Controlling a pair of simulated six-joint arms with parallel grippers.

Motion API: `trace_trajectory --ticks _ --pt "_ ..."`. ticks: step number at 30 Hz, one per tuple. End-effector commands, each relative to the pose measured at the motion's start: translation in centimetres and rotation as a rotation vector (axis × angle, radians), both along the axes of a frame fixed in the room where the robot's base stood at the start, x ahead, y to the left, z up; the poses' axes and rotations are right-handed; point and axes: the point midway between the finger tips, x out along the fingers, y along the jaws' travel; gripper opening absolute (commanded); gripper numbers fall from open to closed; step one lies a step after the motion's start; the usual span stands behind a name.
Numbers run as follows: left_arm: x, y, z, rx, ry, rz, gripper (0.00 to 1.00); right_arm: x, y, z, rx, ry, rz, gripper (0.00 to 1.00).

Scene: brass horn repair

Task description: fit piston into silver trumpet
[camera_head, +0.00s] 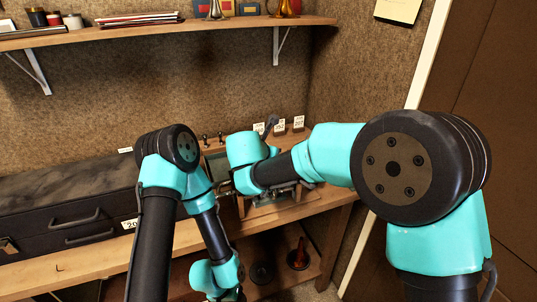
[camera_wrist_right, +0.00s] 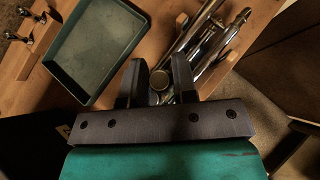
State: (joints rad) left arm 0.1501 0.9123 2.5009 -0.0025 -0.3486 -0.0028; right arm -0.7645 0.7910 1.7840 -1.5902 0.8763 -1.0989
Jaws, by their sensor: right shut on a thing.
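In the right wrist view my right gripper (camera_wrist_right: 160,68) is shut on the piston (camera_wrist_right: 160,81), whose round, brassy end shows between the dark fingers. The rest of the piston is hidden. The silver trumpet (camera_wrist_right: 207,42) lies just beyond the fingers, its bright tubes running up to the right. I cannot tell whether the piston touches it. In the head view my right arm hides its gripper and most of the trumpet. My left arm hangs down in front of the bench and its gripper is out of the picture.
A green tray (camera_wrist_right: 92,50) lies left of the gripper, and a wooden rack with small valve parts (camera_wrist_right: 27,30) is beyond it. A black case (camera_head: 60,212) fills the bench's left side. Number cards (camera_head: 298,122) stand at the back. A shelf (camera_head: 160,33) runs above.

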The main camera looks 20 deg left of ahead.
Motion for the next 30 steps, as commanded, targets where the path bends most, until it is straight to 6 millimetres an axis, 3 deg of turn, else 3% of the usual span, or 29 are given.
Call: trace_trajectory --ticks 15,30 --pt "0.0 0.0 0.0 0.0 0.0 0.0 0.56 0.0 0.0 -1.0 0.0 0.0 0.0 0.0" --pt "0.0 0.0 0.0 0.0 0.0 0.0 0.56 0.0 0.0 0.1 0.0 0.0 0.0 0.0"
